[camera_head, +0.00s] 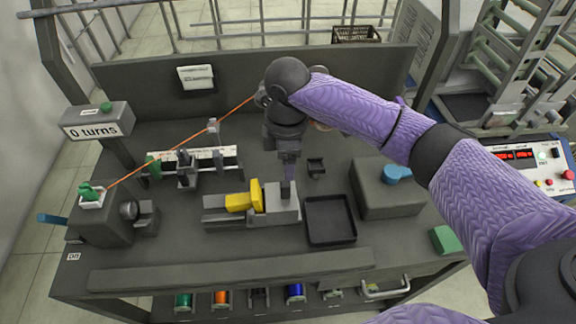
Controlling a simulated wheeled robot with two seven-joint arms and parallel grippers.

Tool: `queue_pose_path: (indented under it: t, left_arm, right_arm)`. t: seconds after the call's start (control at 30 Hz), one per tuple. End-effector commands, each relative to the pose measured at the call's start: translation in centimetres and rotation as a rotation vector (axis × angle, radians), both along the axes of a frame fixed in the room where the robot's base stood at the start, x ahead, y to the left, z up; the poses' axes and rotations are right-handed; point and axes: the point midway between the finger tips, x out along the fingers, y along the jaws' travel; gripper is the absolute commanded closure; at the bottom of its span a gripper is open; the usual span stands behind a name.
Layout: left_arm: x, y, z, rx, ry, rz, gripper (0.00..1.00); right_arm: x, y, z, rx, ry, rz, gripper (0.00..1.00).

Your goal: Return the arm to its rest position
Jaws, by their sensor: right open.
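My right arm (365,112), in a purple sleeve, reaches in from the right over the workbench (265,262). Its dark wrist is above the back middle of the bench. My right gripper (288,188) points down at the grey block with a yellow part (243,202) and overlaps that block's right end in the picture. The gripper is open; its fingertips are small, and I cannot tell whether they touch the block. My left gripper is not in view.
An orange wire (180,143) runs from the winder at left up behind my wrist. A "0 turns" display (97,130) stands at left. A black tray (330,220), grey box (388,190) and green block (445,240) lie right. Coloured spools (221,298) sit on the shelf below.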

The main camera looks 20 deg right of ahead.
Motion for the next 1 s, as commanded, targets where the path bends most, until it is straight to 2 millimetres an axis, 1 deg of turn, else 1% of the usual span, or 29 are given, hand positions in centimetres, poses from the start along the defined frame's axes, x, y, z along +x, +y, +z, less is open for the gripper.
queue_pose_path:
  t: [0.37,0.47,0.57,0.6,0.7,0.73,0.8,0.87,1.0]
  left_arm:
    - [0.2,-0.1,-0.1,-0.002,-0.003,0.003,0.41]
    - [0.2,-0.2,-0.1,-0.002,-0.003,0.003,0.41]
    - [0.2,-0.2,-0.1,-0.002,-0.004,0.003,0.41]
    - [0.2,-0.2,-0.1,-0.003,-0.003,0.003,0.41]
    - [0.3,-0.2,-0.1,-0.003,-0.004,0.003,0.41]
    - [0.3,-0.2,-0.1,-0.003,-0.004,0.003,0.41]
    - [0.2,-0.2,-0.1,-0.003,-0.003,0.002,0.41]
    - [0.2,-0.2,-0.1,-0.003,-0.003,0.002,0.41]
    - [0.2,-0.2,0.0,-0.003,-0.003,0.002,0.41]
  right_arm:
    - [0.0,0.0,0.0,0.0,0.0,0.0,0.32]
    - [-0.4,0.6,-0.6,0.009,-0.001,0.003,0.32]
    - [-2.7,3.3,-3.1,0.065,-0.01,-0.004,0.32]
    - [-4.1,4.8,-4.4,0.106,-0.022,-0.025,0.32]
    - [-7.8,7.6,-6.5,0.217,-0.062,-0.15,0.32]
    - [-8.7,8.0,-6.9,0.244,-0.073,-0.2,0.32]
    - [-10.5,8.4,-7.5,0.29,-0.095,-0.321,0.32]
    - [-11.9,8.2,-7.8,0.313,-0.111,-0.424,0.32]
    - [-14.6,6.6,-8.2,0.321,-0.143,-0.653,0.32]
